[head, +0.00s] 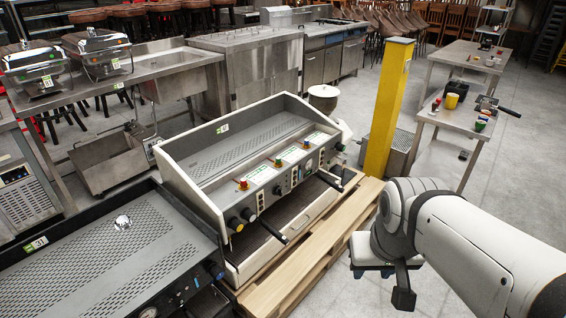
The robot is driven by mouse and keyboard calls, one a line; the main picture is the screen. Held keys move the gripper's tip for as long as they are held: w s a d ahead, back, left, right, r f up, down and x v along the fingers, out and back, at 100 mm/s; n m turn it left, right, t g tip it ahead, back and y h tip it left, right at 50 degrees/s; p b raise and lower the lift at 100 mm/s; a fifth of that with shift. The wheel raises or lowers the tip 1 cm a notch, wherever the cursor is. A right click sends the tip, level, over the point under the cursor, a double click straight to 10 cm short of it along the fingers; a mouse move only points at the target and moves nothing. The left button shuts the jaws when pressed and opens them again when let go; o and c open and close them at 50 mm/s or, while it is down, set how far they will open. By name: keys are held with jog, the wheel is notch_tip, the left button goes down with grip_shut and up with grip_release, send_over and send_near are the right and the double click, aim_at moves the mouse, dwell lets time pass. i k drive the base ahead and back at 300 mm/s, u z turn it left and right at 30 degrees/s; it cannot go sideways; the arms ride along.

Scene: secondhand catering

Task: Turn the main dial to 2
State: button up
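A cream and steel espresso machine (183,199) stands on a wooden pallet, its control panel facing my arm. Dark round knobs sit at the panel's near left end, one at the corner (235,223) and one beside it (248,215). Another dark knob (277,190) sits further along. I cannot tell which is the main dial, and no numbers are readable at this size. My gripper (403,292) is at the lower right, apart from the machine; its fingers cannot be made out clearly.
A second machine (110,250) tagged 31 stands at the near left. The pallet (284,293) projects in front of the espresso machine. A yellow post (388,105) rises behind my arm. A steel table (455,121) with cups stands at right.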

aim_at(278, 191)
jog(key=i, duration=0.85)
jog(key=z, duration=0.05)
